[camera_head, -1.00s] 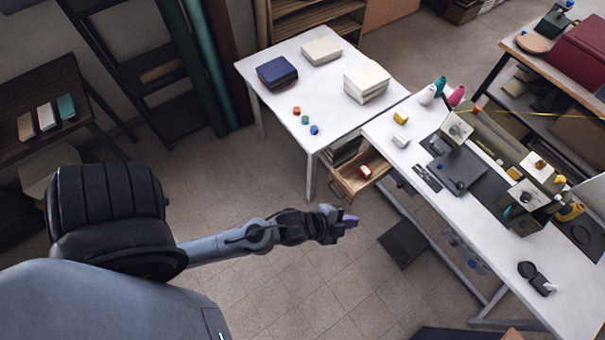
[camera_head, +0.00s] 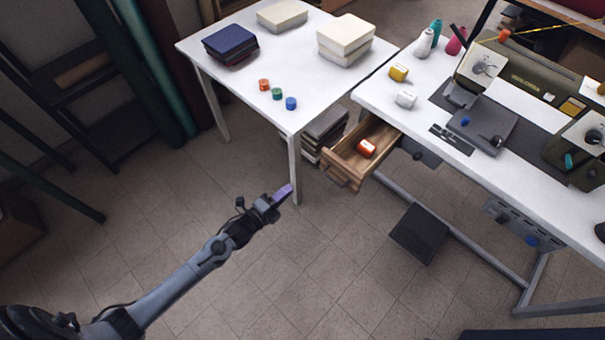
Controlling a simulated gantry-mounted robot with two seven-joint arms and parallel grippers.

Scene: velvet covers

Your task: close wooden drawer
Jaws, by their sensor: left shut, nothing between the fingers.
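The wooden drawer (camera_head: 339,171) is pulled open from under the white sewing table (camera_head: 372,96). Its front with a handle (camera_head: 341,183) faces the lower left. A small orange-red item (camera_head: 366,148) lies inside it. My left gripper (camera_head: 284,193) is shut and empty, in the air to the left of the drawer front and apart from it. It appears near the foot of the other table's leg in the picture. My right gripper is not in view.
A second white table (camera_head: 220,72) holds stacks of folded fabric (camera_head: 344,40) and small coloured spools (camera_head: 277,93). Its leg (camera_head: 294,168) stands left of the drawer. A sewing machine (camera_head: 525,75) sits on the sewing table. A dark pedal (camera_head: 419,233) lies on the floor; floor in front is clear.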

